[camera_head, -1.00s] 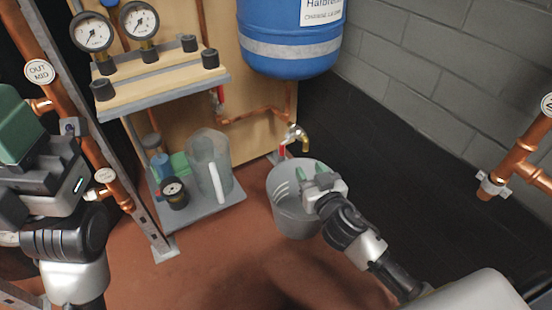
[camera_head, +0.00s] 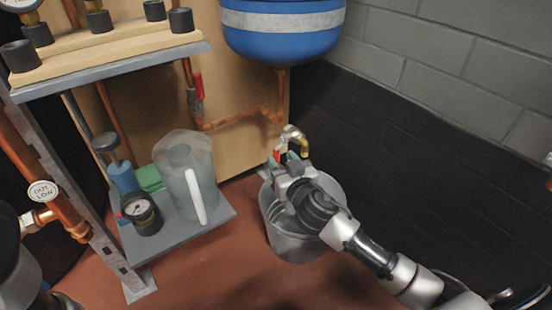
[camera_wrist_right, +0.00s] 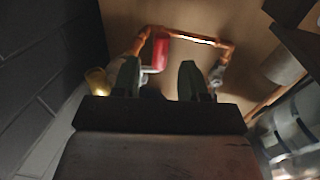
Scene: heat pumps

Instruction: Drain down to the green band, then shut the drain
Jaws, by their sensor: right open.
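The drain tap (camera_head: 297,140) has a brass spout and a red lever (camera_head: 277,154). It sits at the low end of the copper pipe under the blue vessel (camera_head: 282,40). The red lever also shows in the right wrist view (camera_wrist_right: 158,52), ahead of the fingers. My right gripper (camera_head: 282,163) is open at the tap, over the grey bucket (camera_head: 294,245). In the wrist view its green fingertips (camera_wrist_right: 158,76) are apart, the lever between them in the picture; contact is unclear. A pressure gauge (camera_head: 20,3) is mostly cut off; no green band is readable. My left gripper is out of view.
A clear jug (camera_head: 188,178), a small dark gauge (camera_head: 141,213) and a blue bottle (camera_head: 124,178) stand on the low grey shelf (camera_head: 215,215). Another red-handled valve (camera_head: 197,87) is on the board. Copper pipe (camera_head: 70,218) and a steel post are at left.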

